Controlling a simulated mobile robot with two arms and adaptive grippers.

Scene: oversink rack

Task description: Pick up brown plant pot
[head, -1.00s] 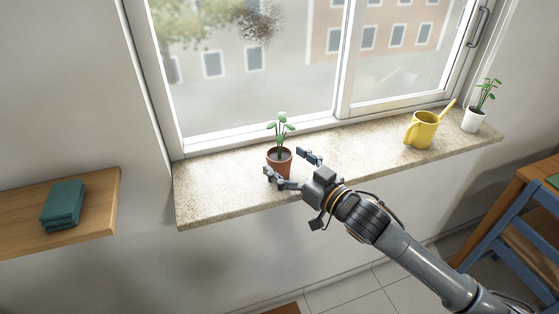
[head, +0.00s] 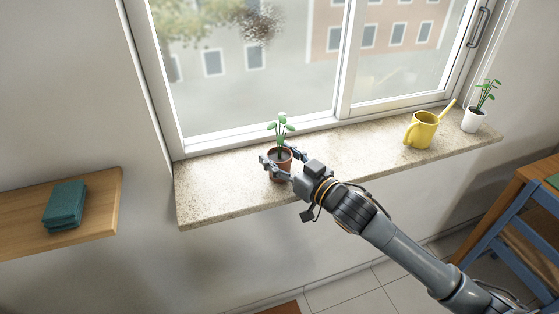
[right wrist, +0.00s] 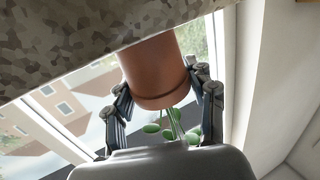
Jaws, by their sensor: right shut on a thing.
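The brown plant pot (head: 281,171) stands upright on the stone window sill (head: 222,190), left of the sill's middle, with a small green plant (head: 281,128) in it. My right gripper (head: 280,158) reaches in from the right and is shut on the pot, one finger on each side. In the right wrist view the brown pot (right wrist: 156,72) shows upside down between the two fingers (right wrist: 160,95), with green leaves below its rim. The pot's base appears to be at the sill. My left gripper is not in view.
A yellow watering can (head: 421,131) and a white pot with a plant (head: 473,121) stand farther right on the sill. The window (head: 270,80) is close behind. A wooden shelf (head: 95,205) with teal books (head: 65,204) is at the left. A blue chair (head: 510,225) is at the right.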

